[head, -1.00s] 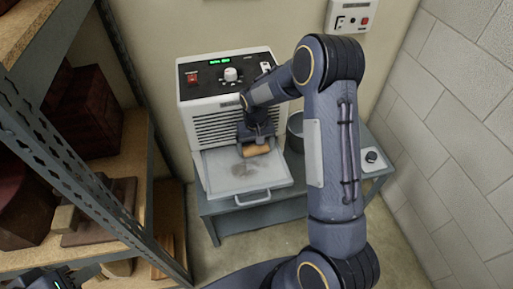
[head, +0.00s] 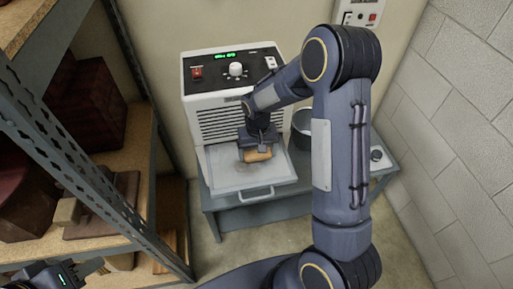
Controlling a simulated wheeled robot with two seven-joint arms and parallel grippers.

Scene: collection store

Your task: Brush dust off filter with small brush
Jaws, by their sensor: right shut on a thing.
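The filter (head: 225,181) is a pale grey panel with a front handle, pulled out like a drawer from the white dehumidifier-like unit (head: 196,112). A faint grey dust smudge shows on it near the brush. My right gripper (head: 259,143) is shut on the small brush (head: 257,155), whose wooden part shows. It is over the back-middle of the filter; the bristles are hidden, so contact cannot be told. My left gripper (head: 68,274) shows only partly at the bottom left corner, away from the filter; its jaws are unclear.
The unit stands on a grey low table (head: 305,179). A grey bucket (head: 302,128) and a small round-knobbed item (head: 377,155) are to its right. A metal shelf (head: 92,198) with dark red boxes stands close on the left. A block wall is on the right.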

